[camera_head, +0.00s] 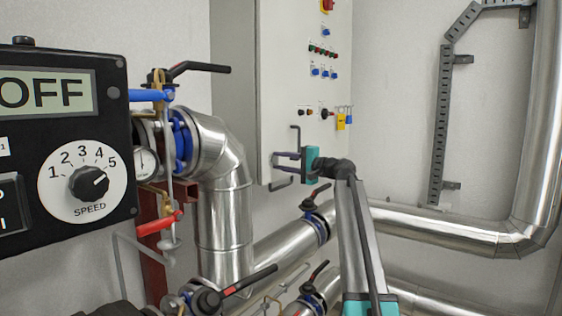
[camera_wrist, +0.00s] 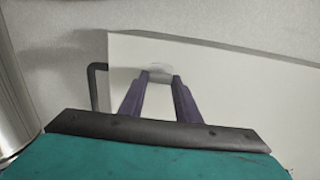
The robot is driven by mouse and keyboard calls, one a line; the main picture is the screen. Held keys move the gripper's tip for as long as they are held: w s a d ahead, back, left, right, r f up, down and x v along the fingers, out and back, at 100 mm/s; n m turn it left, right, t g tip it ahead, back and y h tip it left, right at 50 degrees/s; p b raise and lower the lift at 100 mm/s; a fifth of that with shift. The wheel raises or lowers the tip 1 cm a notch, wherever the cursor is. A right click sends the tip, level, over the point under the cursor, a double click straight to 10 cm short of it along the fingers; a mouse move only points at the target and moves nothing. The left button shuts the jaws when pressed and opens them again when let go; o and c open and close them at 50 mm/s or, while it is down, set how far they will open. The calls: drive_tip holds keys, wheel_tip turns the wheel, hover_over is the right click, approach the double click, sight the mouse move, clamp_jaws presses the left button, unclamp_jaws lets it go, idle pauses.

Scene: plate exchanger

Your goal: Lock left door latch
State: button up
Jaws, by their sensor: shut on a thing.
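My gripper (camera_head: 273,160) reaches left to the side edge of the light grey cabinet (camera_head: 280,70) in the head view. In the wrist view its two dark fingers (camera_wrist: 160,78) close in on a small pale grey tab at the door edge, which looks like the door latch (camera_wrist: 157,69). The gripper is shut on this latch. The fingertips hide part of it, and its exact angle cannot be told. The pale cabinet door face (camera_wrist: 235,85) fills the right of the wrist view. In the head view the latch is too small to make out.
Silver pipes (camera_head: 226,200) with blue-collared valves stand left of and below my arm. A black control box (camera_head: 60,140) reading OFF is at the left. A dark bent bar (camera_wrist: 95,88) stands left of the fingers.

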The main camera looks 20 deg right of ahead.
idle(0.3)
drive_tip(key=o, duration=1)
drive_tip(key=shift+o, duration=0.2)
drive_tip(key=shift+s+d, duration=0.1)
drive_tip(key=shift+s, duration=0.05)
drive_tip(key=b+v, duration=0.3)
drive_tip(key=v, duration=1)
drive_tip(key=shift+s, duration=0.25)
drive_tip(key=shift+d, duration=0.1)
